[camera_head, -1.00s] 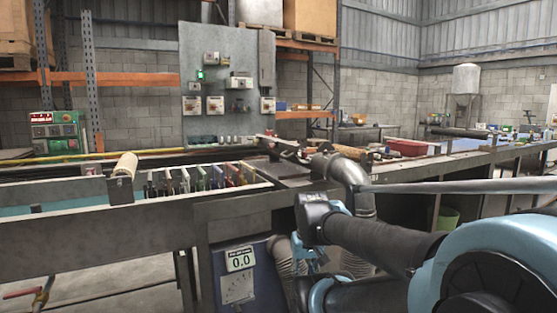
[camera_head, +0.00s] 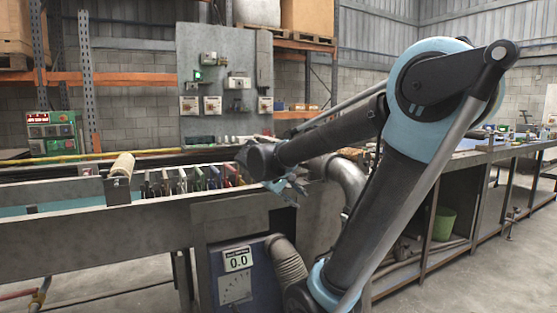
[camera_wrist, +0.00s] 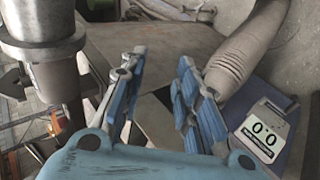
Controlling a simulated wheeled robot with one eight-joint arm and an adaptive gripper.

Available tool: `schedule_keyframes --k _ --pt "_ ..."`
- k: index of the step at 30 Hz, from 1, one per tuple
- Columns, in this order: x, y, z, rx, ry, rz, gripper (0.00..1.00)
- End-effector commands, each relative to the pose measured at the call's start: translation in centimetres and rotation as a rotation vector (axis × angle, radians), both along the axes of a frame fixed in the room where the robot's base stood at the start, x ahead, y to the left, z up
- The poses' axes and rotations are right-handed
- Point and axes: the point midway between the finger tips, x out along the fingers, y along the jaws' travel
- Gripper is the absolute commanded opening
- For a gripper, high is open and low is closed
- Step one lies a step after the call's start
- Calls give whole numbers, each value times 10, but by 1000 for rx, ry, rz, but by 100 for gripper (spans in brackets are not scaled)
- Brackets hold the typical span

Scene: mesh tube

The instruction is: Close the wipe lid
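I cannot make out a wipe lid for certain in either view. My gripper (camera_head: 290,188) hangs at the right end of the trough, above the meter box. In the wrist view my gripper (camera_wrist: 158,72) has its blue-padded fingers apart with nothing between them. My arm hides part of the bench behind it.
A blue meter box (camera_head: 238,284) reading 0.0 stands below the bench, with a corrugated hose (camera_head: 290,262) beside it. A grey bent pipe (camera_head: 345,178) is close behind my arm. A green bin (camera_head: 446,222) stands under the right bench. The left foreground floor is mostly clear.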

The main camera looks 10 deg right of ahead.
Motion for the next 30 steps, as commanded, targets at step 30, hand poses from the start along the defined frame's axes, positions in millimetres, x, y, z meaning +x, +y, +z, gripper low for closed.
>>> schedule_keyframes --k 30 --pt "150 124 122 -467 -302 186 29"
